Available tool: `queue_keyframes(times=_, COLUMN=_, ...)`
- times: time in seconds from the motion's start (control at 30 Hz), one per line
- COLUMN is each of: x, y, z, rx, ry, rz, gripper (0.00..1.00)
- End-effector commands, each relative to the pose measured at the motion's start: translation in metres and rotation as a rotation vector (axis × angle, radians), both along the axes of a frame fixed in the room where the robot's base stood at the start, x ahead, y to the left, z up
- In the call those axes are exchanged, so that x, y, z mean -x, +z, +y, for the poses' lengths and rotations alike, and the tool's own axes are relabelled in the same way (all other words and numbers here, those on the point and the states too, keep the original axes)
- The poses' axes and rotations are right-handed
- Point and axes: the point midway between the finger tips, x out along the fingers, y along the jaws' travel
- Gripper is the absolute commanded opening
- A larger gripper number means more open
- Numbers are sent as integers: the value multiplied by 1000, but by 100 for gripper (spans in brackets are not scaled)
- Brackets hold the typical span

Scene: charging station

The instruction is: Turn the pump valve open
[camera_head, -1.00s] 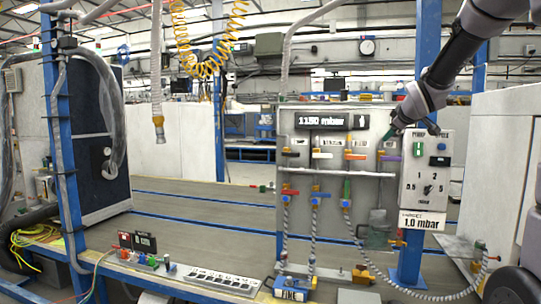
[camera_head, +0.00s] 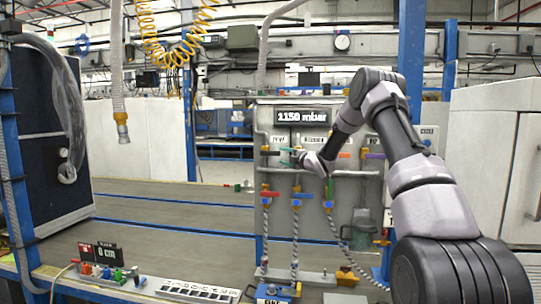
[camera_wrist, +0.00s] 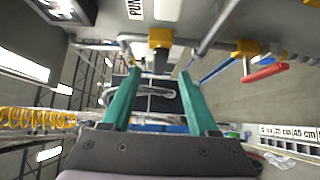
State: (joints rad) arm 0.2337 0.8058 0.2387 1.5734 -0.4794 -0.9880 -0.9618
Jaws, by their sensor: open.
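The pump valve stands at the upper left of the grey panel, under the PUMP label; its black handle (camera_head: 270,153) shows just left of my gripper (camera_head: 287,157). My gripper has teal fingers that point left toward this handle. In the wrist view the two fingers of my gripper (camera_wrist: 158,103) are apart. A yellow valve body (camera_wrist: 160,39) is ahead, below a partly cut-off PUMP label (camera_wrist: 136,9). A dark part lies between the fingers; I cannot tell whether they touch it.
A neighbouring valve with a red handle (camera_wrist: 265,73) is close on the right in the wrist view. The display (camera_head: 303,116) reads 1150 mbar. A purple handle (camera_head: 374,156) and a lower row of valves with hoses share the panel. The bench left of it is mostly clear.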

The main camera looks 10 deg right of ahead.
Motion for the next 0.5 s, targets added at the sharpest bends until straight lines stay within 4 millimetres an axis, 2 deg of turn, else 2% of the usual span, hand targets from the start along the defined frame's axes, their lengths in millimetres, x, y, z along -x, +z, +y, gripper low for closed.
queue_keyframes(times=0.1, x=-22, y=-1, z=12, rx=-1, ry=2, rz=-2, gripper=60)
queue_keyframes(times=0.3, x=-53, y=-1, z=28, rx=-1, ry=0, rz=0, gripper=60)
queue_keyframes(times=0.5, x=-70, y=0, z=36, rx=-1, ry=0, rz=2, gripper=60)
